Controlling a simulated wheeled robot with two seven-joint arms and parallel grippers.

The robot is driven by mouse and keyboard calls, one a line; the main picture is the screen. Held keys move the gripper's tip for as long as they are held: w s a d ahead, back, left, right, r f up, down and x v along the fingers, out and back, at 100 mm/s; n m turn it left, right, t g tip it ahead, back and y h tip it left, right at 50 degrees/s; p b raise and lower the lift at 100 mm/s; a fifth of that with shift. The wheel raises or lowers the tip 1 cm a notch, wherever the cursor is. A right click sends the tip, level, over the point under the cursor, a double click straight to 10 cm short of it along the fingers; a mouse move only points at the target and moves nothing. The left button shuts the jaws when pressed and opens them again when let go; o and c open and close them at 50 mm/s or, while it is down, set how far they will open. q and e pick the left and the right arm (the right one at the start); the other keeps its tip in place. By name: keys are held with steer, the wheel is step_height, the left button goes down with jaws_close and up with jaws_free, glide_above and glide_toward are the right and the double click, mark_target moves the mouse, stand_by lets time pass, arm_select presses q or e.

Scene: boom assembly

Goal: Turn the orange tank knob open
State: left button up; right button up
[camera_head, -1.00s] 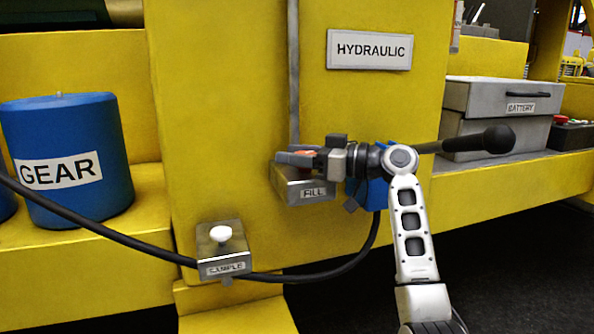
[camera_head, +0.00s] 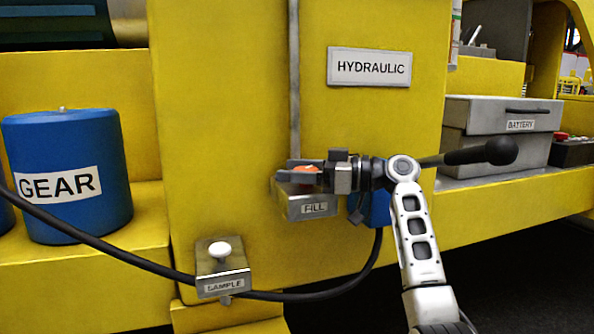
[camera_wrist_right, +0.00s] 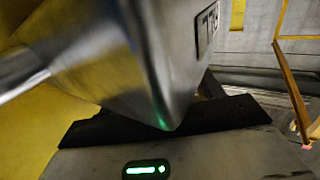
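The orange knob (camera_head: 304,169) is on top of the grey metal FILL box (camera_head: 296,208) on the yellow panel. My right gripper (camera_head: 294,170) reaches in from the right, with one finger behind the knob and one in front. The fingers partly hide the knob, and I cannot tell whether they press on it. In the right wrist view the metal box (camera_wrist_right: 165,50) fills the upper middle, close to the camera. My left gripper is not in view.
A grey pipe (camera_head: 294,80) rises above the FILL box, beside the HYDRAULIC sign (camera_head: 369,67). A SAMPLE box (camera_head: 222,270) with a white knob is lower left, near a black hose (camera_head: 120,258). A blue GEAR tank (camera_head: 70,150) stands left, a grey BATTERY box (camera_head: 498,130) right.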

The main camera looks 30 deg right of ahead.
mark_target(297, 169)
steer(key=shift+r, duration=0.15)
steer(key=shift+r, duration=0.35)
steer(key=r, duration=0.2)
steer(key=shift+s+a+r, duration=0.1)
steer(key=shift+s+r, duration=0.1)
steer(key=shift+r, duration=0.2)
steer(key=s+a+r+b, duration=0.2)
steer(key=s+a+r, duration=0.4)
steer(key=s+r, duration=0.3)
steer(key=s, duration=0.2)
steer(key=shift+s+a+r, duration=0.15)
steer(key=shift+s+a, duration=0.25)
